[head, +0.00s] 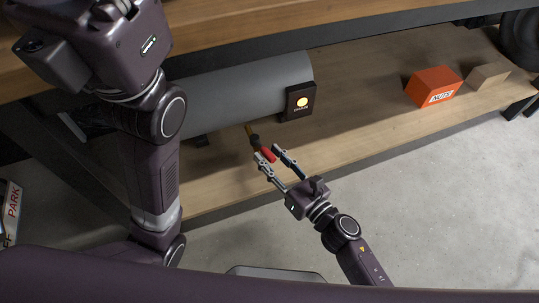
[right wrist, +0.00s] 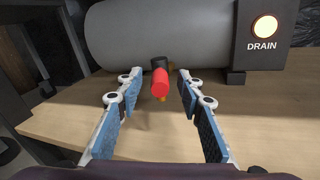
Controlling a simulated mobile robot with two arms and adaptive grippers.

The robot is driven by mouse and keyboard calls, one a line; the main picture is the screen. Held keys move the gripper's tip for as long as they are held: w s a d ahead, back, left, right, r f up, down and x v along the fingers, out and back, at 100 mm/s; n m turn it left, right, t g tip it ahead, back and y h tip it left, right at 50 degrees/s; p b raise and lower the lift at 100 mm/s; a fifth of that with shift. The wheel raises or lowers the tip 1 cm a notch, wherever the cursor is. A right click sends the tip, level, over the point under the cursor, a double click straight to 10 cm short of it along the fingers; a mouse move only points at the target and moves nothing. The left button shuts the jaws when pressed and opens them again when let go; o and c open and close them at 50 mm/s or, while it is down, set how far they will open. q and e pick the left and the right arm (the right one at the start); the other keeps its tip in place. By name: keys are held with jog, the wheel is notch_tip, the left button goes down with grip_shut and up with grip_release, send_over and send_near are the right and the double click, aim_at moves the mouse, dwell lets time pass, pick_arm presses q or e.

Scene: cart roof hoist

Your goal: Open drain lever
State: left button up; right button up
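The drain lever (head: 266,154) has a red grip and sticks out below the grey tank (head: 240,92). In the right wrist view the red lever (right wrist: 160,82) points toward the camera, between and beyond my fingers. My right gripper (head: 275,153) is open around or just short of the lever's end; no finger clearly touches it. Its two blue-padded fingers (right wrist: 160,95) stand apart in the right wrist view. The drain box (right wrist: 264,35) has a lit yellow lamp and the word DRAIN. My left arm is at the left of the head view, but its fingers do not show.
The tank lies on a wooden shelf (head: 355,118). An orange NUTS box (head: 433,86) and a small brown box (head: 487,76) sit at the shelf's right. A wooden top (head: 240,24) overhangs the tank. Grey floor (head: 430,200) is open in front.

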jog(key=v, duration=1.1)
jog(key=shift+s+d, duration=0.15)
